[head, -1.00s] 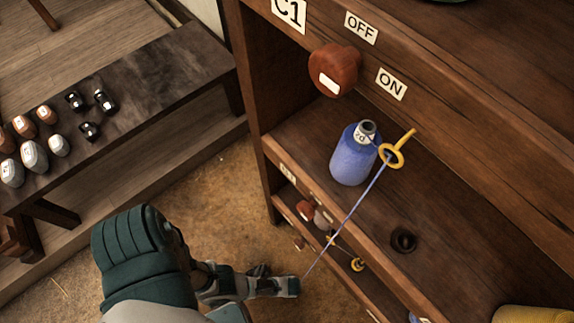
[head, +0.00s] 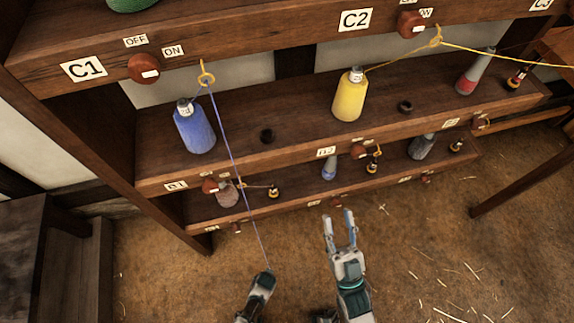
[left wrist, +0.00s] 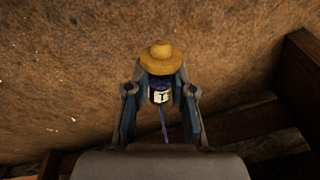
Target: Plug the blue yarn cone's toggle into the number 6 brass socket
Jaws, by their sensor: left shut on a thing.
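The blue yarn cone (head: 194,130) stands upright on the upper shelf under the C1 plate. Its blue yarn (head: 232,155) runs through a yellow ring (head: 206,79) and down to my left gripper (head: 262,274), low in the head view. In the left wrist view my left gripper (left wrist: 161,95) is shut on the toggle (left wrist: 160,59), which has a round yellowish cap and a small dark-marked label. Blue yarn trails from it toward the wrist. My right gripper (head: 338,216) is open and empty, in front of the lower shelf. I cannot make out a socket numbered 6.
The wooden rack (head: 110,52) fills the back, with red knobs, dark round pieces and small brass fittings. A yellow cone (head: 350,95) stands under C2, its yarn stretched rightward. A dark bench (head: 22,235) is at left. The straw-strewn floor in front is clear.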

